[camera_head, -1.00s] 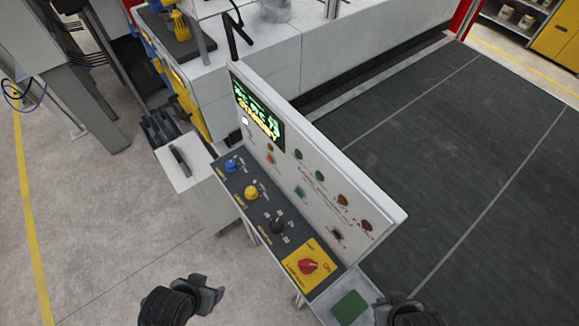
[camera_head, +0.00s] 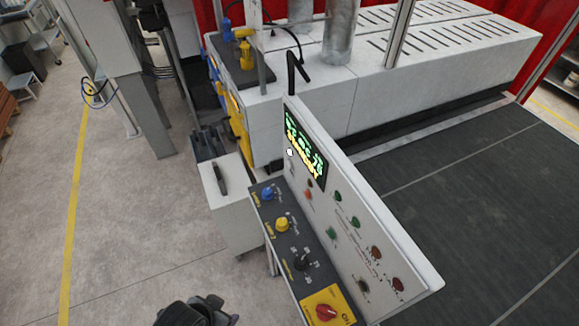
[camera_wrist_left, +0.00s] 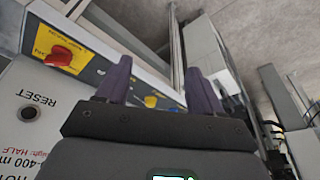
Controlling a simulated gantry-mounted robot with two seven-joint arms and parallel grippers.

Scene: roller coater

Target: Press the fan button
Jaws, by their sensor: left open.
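The control panel (camera_head: 345,215) has a sloped white face with a lit display (camera_head: 304,150) and several small round buttons, green ones (camera_head: 338,196) and red ones (camera_head: 398,284) among them. The labels are too small to read in the head view, so I cannot tell which is the fan button. My left gripper (camera_head: 212,313) is at the bottom edge, left of the panel and apart from it. In the left wrist view its two fingers (camera_wrist_left: 160,88) are spread and empty. An upside-down RESET label (camera_wrist_left: 35,97) shows beside the gripper there. My right gripper is not in view.
The panel's dark ledge carries a blue knob (camera_head: 267,194), a yellow knob (camera_head: 282,224), a black knob (camera_head: 303,261) and a red switch (camera_head: 326,312) on a yellow plate. A white cabinet (camera_head: 232,205) stands left of the panel. The floor further left is clear.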

